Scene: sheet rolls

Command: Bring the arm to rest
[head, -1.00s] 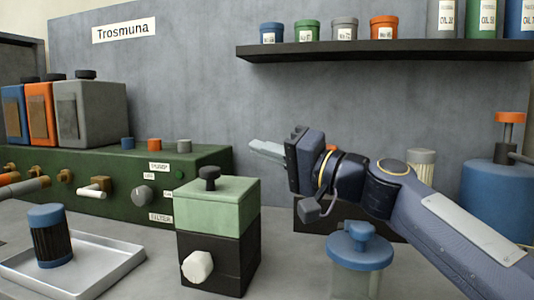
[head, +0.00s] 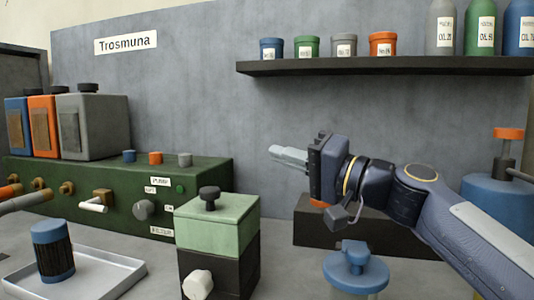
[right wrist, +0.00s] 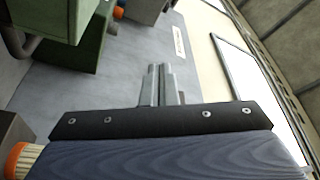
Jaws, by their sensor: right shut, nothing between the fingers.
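My right gripper (head: 288,156) is raised in front of the grey back panel, with its fingers pointing left. Its fingers are together and empty; they also show side by side in the right wrist view (right wrist: 158,84). It is apart from everything around it, above and right of the green-and-black box (head: 217,225) with a black knob on top. My right arm (head: 430,200) comes in from the lower right. My left gripper does not show.
A blue-lidded jar (head: 355,268) stands below my right arm, with a dark block (head: 350,230) behind it. A blue tank (head: 490,200) is at the right. A shelf (head: 390,62) holds pots and bottles. A tray (head: 110,272) carries a blue-and-black cylinder (head: 52,250).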

